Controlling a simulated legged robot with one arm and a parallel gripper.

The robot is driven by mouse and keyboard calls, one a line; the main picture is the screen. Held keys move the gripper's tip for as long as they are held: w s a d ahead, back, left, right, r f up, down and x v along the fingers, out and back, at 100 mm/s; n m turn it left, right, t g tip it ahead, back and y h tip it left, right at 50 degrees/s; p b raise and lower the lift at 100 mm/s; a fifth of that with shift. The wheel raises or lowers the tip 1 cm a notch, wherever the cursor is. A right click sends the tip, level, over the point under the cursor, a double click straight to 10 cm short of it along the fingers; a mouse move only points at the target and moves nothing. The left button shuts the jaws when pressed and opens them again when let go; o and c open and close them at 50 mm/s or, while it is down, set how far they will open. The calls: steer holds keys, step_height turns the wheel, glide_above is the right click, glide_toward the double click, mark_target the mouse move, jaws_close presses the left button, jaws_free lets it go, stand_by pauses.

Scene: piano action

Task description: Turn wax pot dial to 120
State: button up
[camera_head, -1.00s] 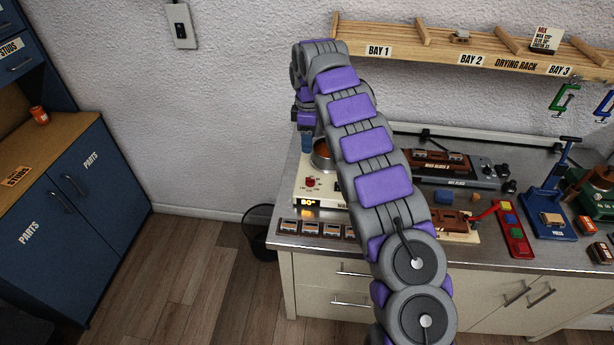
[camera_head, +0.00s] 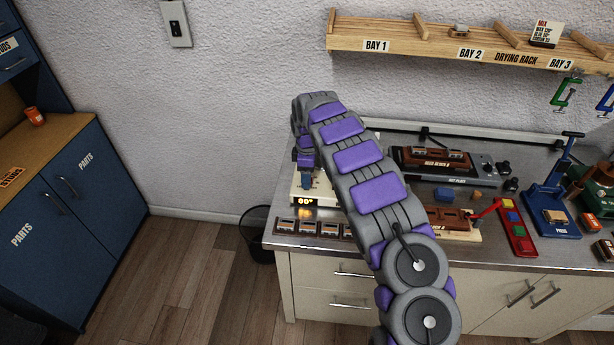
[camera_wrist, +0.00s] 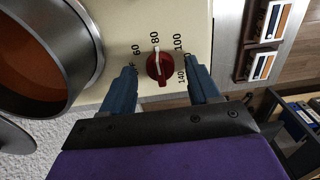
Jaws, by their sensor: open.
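The wax pot's red dial (camera_wrist: 160,68) shows in the wrist view, with its white mark pointing at 80. The printed scale around it reads 60, 80, 100 and 140, with part of it hidden by the fingers. My gripper (camera_wrist: 162,85) is open, one blue finger on each side of the dial; I cannot tell whether they touch it. In the head view, the wax pot's cream base (camera_head: 298,190) is mostly behind my arm. Its lit display (camera_head: 305,201) reads 80°. The pot (camera_wrist: 50,45) of brown-orange wax shows in the wrist view.
A row of small framed parts (camera_head: 308,228) lies along the bench front. A hot plate (camera_head: 460,170), a blue press (camera_head: 556,215) and a red tray (camera_head: 516,232) stand to the right. The drying rack (camera_head: 420,45) is on the wall above.

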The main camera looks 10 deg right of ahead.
steer(key=shift+d+f, duration=0.15)
steer(key=c, duration=1)
